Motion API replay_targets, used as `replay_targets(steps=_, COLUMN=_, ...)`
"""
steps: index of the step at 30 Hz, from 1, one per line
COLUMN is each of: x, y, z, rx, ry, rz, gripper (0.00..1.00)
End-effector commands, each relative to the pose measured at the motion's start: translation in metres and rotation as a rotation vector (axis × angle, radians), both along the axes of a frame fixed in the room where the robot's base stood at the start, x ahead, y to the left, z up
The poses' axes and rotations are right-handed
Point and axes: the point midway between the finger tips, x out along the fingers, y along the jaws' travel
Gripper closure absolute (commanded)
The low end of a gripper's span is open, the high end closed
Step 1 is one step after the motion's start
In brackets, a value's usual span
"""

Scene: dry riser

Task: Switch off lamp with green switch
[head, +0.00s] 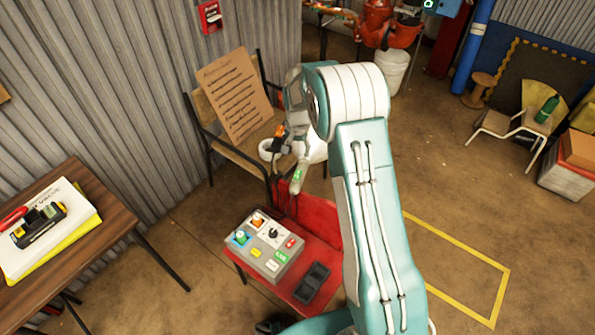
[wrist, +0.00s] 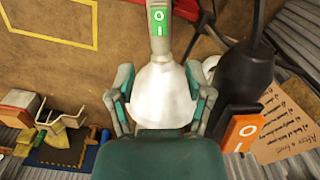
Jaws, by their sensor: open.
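In the wrist view, a lamp with a white bulb-shaped head (wrist: 163,95) and a grey handle shows straight ahead. Its green switch (wrist: 158,22), marked O and I, is on the handle at the top. My gripper (wrist: 160,72) is open, with one finger on each side of the white head; I cannot tell whether they touch it. A black lamp (wrist: 248,68) with an orange switch (wrist: 243,132) is close on the right. In the head view, the green switch (head: 297,178) shows below my wrist, and the white head (head: 314,152) is partly hidden by my arm.
A chair (head: 236,155) with a cardboard sign (head: 240,92) stands behind. A wooden table (head: 105,222) is at left.

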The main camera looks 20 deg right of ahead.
Motion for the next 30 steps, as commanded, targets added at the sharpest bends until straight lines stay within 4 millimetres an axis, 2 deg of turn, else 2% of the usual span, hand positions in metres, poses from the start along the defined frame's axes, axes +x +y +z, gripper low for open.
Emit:
replay_targets(steps=15, x=-0.001, y=0.0, z=-0.088, rx=0.0, ry=0.002, rz=0.002, gripper=0.34)
replay_targets(steps=21, x=-0.001, y=0.0, z=-0.101, rx=0.001, ry=0.001, rz=0.002, gripper=0.34)
replay_targets(steps=29, x=-0.001, y=0.0, z=-0.102, rx=0.0, ry=0.0, rz=0.002, gripper=0.34)
replay_targets(steps=30, x=-0.001, y=0.0, z=-0.102, rx=0.0, ry=0.0, rz=0.002, gripper=0.52)
